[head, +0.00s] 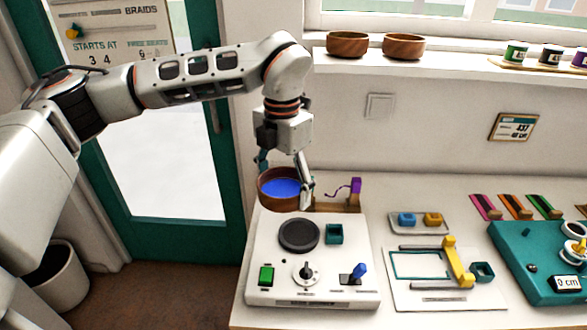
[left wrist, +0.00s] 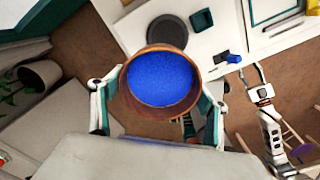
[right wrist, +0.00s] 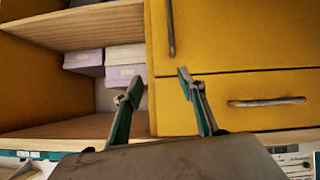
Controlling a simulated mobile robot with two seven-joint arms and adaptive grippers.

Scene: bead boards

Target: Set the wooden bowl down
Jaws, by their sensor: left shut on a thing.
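The wooden bowl (head: 278,203), filled with blue beads (head: 283,188), is level in my left gripper (head: 283,181). The gripper's fingers are shut on opposite sides of it. In the left wrist view the bowl (left wrist: 165,114) sits between the fingers, its beads (left wrist: 162,77) filling most of the opening. In the head view it appears behind the round dark pad (head: 299,235) of a white device (head: 255,236). The pad (left wrist: 167,30) is bare. The bowl's underside is hidden. My right gripper (right wrist: 155,97) is open and empty, facing a yellow cabinet.
The device has a teal square cup (head: 334,234), a green button (head: 267,276) and a blue-knobbed lever (head: 358,272). A purple-topped stand (head: 355,192) is right of the bowl. Two other wooden bowls (head: 348,43) (head: 404,46) sit on the sill. A board with a yellow arm (head: 458,263) lies right.

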